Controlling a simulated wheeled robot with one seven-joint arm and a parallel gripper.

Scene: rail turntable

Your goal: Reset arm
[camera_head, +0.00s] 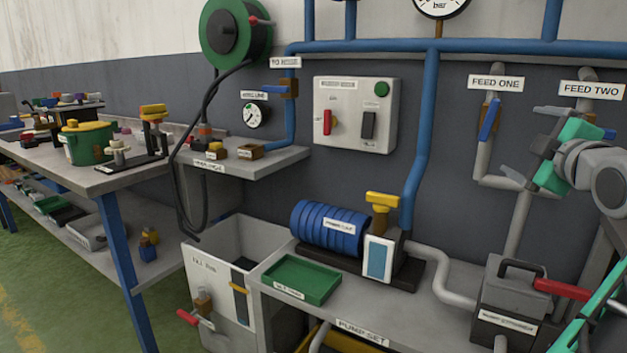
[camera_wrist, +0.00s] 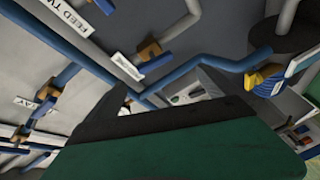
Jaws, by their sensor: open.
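My gripper (camera_head: 531,146) is at the right of the head view, with teal and dark parts and grey fingers pointing left. It is open, with nothing between its fingers. It is raised in front of the wall, just below the FEED TWO label (camera_head: 592,90) and close to the FEED ONE valve with its blue handle (camera_head: 490,119). From the head view I cannot tell whether it touches the pipework. In the wrist view a large dark green and black shape fills the lower middle and hides much of the scene. The wrist view is tilted, with pipes and valves behind that shape.
The pump bench (camera_head: 418,318) holds a blue pump (camera_head: 329,226), a green tray (camera_head: 301,279) and a dark box with a red handle (camera_head: 511,296). Blue pipes (camera_head: 418,135) and a grey switch panel (camera_head: 355,115) are on the wall. A cluttered workbench (camera_head: 105,178) stands left, beside green floor.

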